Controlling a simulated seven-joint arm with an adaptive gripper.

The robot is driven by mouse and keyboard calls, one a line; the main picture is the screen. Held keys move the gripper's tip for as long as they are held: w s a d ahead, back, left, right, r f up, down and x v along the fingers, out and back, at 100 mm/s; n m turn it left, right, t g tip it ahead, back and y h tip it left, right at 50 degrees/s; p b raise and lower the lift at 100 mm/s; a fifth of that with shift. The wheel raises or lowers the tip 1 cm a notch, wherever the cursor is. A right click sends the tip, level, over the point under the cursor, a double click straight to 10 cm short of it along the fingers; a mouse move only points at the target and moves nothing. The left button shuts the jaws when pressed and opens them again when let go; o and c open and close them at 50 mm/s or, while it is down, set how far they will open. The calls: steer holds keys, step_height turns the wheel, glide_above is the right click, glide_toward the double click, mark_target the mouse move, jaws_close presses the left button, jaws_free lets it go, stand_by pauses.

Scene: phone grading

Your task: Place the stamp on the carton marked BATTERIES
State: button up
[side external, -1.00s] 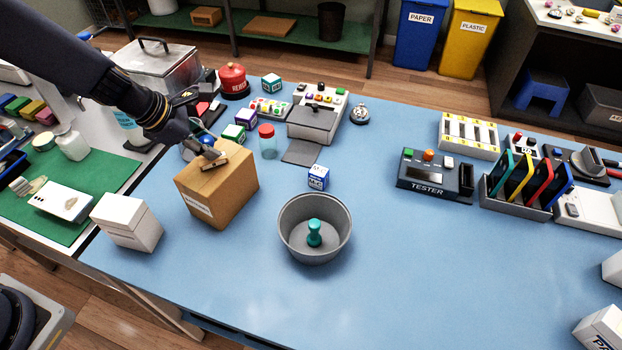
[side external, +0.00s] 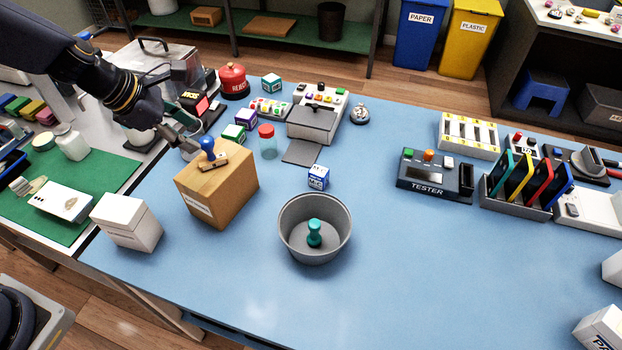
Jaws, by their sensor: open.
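A stamp (side external: 208,150) with a blue knob handle and a wooden base stands upright on top of a brown cardboard carton (side external: 228,192). The carton has a white label on its front side, too small to read. My gripper (side external: 189,147) is open and empty, just to the left of and behind the stamp, apart from it. A teal stamp-like object (side external: 314,233) stands inside a grey round bowl (side external: 287,243) in front and to the right of the carton.
A white box (side external: 126,222) stands left of the carton. A blue-and-white cube (side external: 318,177), a red-lidded jar (side external: 268,145) and a grey device (side external: 313,122) are behind and to the right. A tester (side external: 435,175) sits farther right. The front middle of the blue table is clear.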

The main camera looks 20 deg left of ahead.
steer(key=s+a+r+m, duration=0.3)
steer(key=s+r+m, duration=0.7)
steer(key=r+m, duration=0.1)
steer(key=s+a+r+m+y, duration=0.1)
steer(key=s+a+m+y, duration=0.2)
steer(key=s+m, duration=0.7)
steer(key=a+m, duration=0.2)
steer(key=m, duration=0.1)
steer(key=shift+s+a+r+m, duration=0.15)
steer(key=shift+s+r+m, duration=0.1)
steer(key=shift+r+m, duration=0.1)
